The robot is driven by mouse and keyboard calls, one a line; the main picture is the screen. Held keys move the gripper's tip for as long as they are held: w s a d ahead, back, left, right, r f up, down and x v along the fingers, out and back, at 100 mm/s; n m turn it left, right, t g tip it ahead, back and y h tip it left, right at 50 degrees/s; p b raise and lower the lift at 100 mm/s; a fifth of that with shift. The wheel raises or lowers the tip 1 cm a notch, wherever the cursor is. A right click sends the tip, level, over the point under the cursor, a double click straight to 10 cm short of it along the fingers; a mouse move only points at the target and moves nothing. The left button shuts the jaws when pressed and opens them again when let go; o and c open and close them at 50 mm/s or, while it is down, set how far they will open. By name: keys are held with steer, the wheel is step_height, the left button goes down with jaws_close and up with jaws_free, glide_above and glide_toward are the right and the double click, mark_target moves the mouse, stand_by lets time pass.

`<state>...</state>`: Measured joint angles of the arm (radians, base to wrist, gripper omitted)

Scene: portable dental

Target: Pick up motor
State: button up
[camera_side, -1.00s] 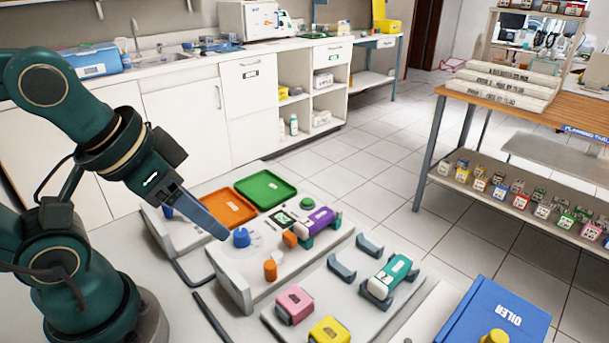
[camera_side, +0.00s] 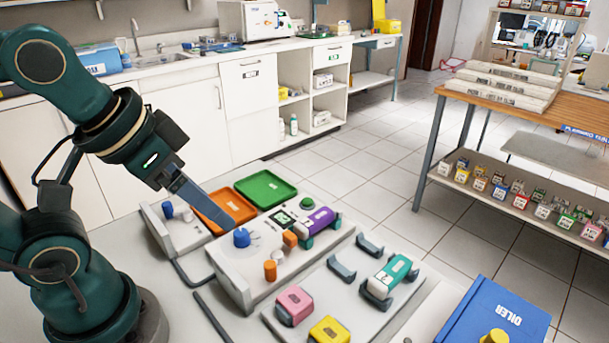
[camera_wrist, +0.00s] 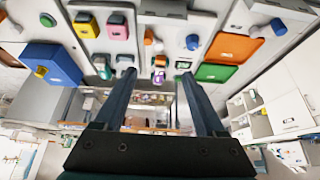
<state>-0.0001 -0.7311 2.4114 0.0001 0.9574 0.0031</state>
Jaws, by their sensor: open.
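No part is clearly labelled as the motor. A purple housing (camera_side: 318,220) lies in a dark cradle at the right end of the grey control unit. A teal housing (camera_side: 391,272) with a white end sits in a cradle on the light plate to the right. My gripper (camera_side: 232,231) hangs above the unit, left of both housings and near a blue knob (camera_side: 241,237). In the wrist view my gripper (camera_wrist: 157,72) shows two fingers wide apart with nothing between them. The teal housing (camera_wrist: 103,68) appears there beyond the left finger.
Pink (camera_side: 294,304) and yellow (camera_side: 330,331) blocks sit at the plate's front. Orange (camera_side: 222,209) and green (camera_side: 265,188) trays lie behind the unit. An orange knob (camera_side: 270,270) stands up nearby. An empty cradle (camera_side: 342,268) is left of the teal housing. A blue box (camera_side: 493,312) stands right.

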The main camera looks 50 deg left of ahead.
steer(key=w+r+g, duration=0.1)
steer(key=w+r, duration=0.3)
steer(key=w, duration=0.3)
steer(key=g, duration=0.4)
glide_above(313, 218)
step_height(313, 218, down, 10)
steer(key=shift+r, duration=0.2)
steer(key=shift+g, duration=0.4)
step_height(313, 218, down, 8)
steer(key=shift+s+f, duration=0.1)
jaws_close()
